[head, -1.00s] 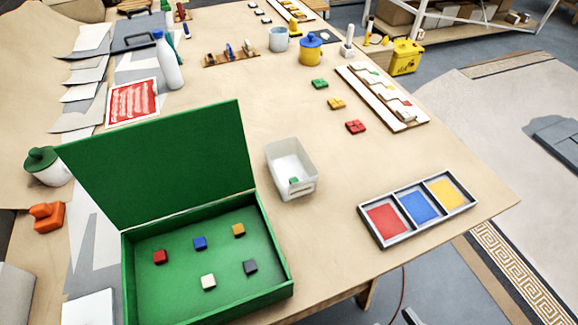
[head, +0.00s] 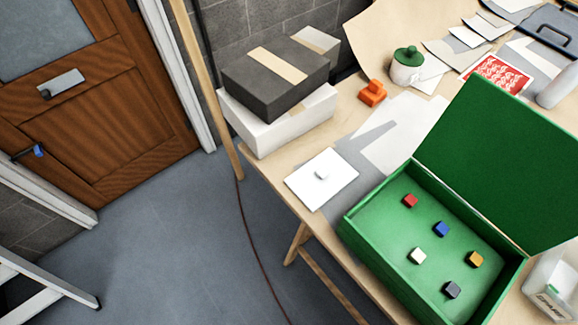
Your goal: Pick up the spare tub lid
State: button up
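A flat white square with a small raised knob (head: 321,180) lies on the near left part of the table; it looks like a lid. A whitish translucent tub (head: 549,291) with dark lettering, partly cut off, stands at the right edge of the head view. Its top is open and something green shows in it. My gripper is not in view.
An open green box (head: 385,265) with several small coloured blocks stands right of the white square. Stacked dark and white boxes (head: 278,122) stand behind it. An orange piece (head: 372,92) and a green-lidded pot (head: 407,66) are farther back.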

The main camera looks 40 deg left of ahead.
aim_at(316, 182)
jog(key=u, duration=0.85)
jog(key=z, duration=1.25)
jog(key=j+u, duration=0.15)
jog(key=j, duration=0.3)
jog(key=j+u, duration=0.2)
jog(key=j, duration=0.25)
jog(key=i+j+u, duration=0.15)
jog(key=j, duration=0.25)
jog(key=i+j+u, duration=0.2)
jog(key=j, duration=0.25)
jog(key=j+u, duration=0.15)
jog(key=j, duration=0.25)
jog(key=i+j+u, duration=0.2)
jog(key=j, duration=0.2)
